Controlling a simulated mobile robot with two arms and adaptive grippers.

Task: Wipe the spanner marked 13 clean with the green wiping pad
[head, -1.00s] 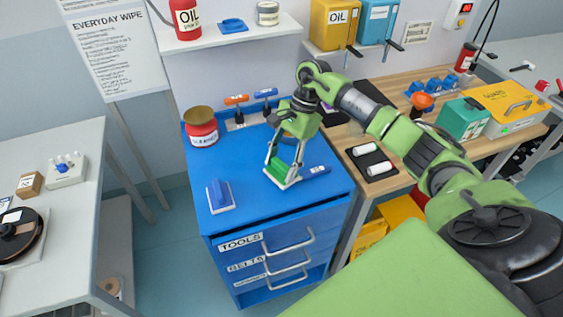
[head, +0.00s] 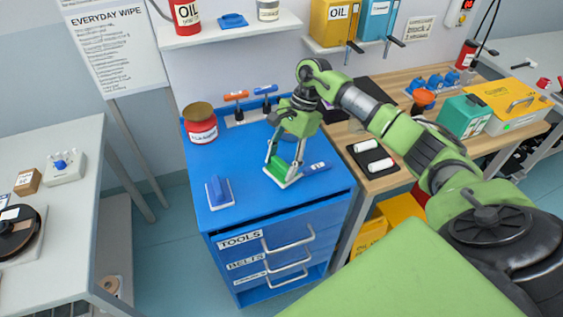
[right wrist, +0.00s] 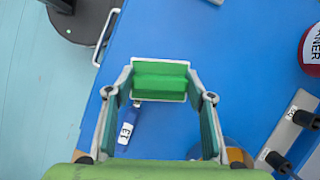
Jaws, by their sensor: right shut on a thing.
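My right gripper (head: 284,165) is shut on the green wiping pad (head: 288,174), low over the blue trolley top. In the right wrist view the pad (right wrist: 160,80) sits between the two fingertips, with a pale rim. A blue item with a white label (head: 317,168), perhaps the spanner's handle, lies just right of the pad. In the right wrist view this labelled item (right wrist: 127,130) lies near the left finger; its marking is not clear to me. Whether the pad touches it or the trolley, I cannot tell. My left gripper is out of view.
A blue pad with a handle (head: 220,192) lies at the trolley's front left. A red can (head: 201,124) stands at the back left. A rack with orange- and blue-handled tools (head: 250,112) is at the back. The trolley top (head: 245,165) is clear between pads.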

